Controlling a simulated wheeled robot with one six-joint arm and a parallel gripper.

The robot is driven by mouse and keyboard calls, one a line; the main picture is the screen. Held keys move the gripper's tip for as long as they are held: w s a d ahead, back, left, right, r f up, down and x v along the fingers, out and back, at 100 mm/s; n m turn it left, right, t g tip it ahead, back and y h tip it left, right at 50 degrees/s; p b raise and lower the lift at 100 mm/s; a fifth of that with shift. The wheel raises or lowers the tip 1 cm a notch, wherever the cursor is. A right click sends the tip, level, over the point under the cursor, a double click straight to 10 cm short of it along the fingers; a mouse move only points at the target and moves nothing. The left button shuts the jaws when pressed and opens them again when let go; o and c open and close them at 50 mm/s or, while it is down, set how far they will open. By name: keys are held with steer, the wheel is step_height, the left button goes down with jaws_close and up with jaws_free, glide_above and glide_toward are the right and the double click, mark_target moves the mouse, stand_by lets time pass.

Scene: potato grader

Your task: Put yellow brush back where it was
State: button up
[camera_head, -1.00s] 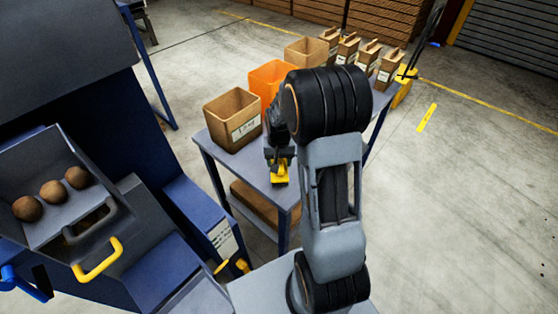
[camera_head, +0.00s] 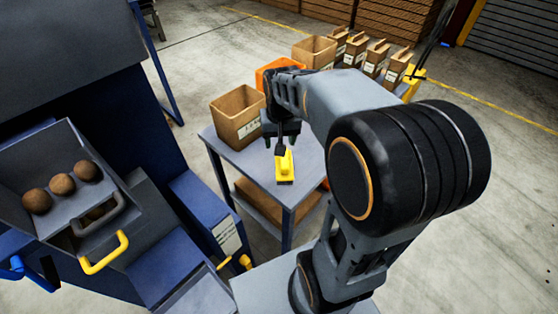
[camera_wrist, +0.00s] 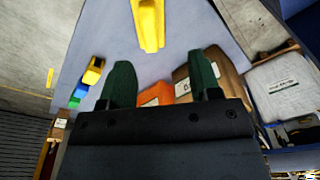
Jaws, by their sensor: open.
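The yellow brush (camera_head: 285,166) rests on the near part of the small table's grey top (camera_head: 258,162). My gripper (camera_head: 281,138) is just behind and above it, open and empty. In the wrist view the brush (camera_wrist: 149,22) shows at the top, beyond the green fingertips of my gripper (camera_wrist: 163,82), which are spread apart. The brush is not between the fingers. Its far end is cut off by the top edge of the wrist view. My arm hides part of the table in the head view.
A cardboard box (camera_head: 238,116) and an orange bin (camera_head: 268,75) stand along the table, with another open box (camera_head: 314,52) and several paper bags (camera_head: 374,58) farther back. At left, a blue machine has a tray (camera_head: 35,165) with potatoes. The table's front edge is close to the brush.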

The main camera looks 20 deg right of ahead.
steer(key=s+a+n+t, duration=0.1)
steer(key=s+a, duration=0.1)
steer(key=s, duration=0.3)
steer(key=s+a+r+n+t, duration=0.1)
steer(key=s+a+n, duration=0.1)
steer(key=s, duration=0.3)
steer(key=shift+s+a, duration=0.15)
steer(key=shift+a, duration=0.6)
steer(key=shift+c, duration=0.3)
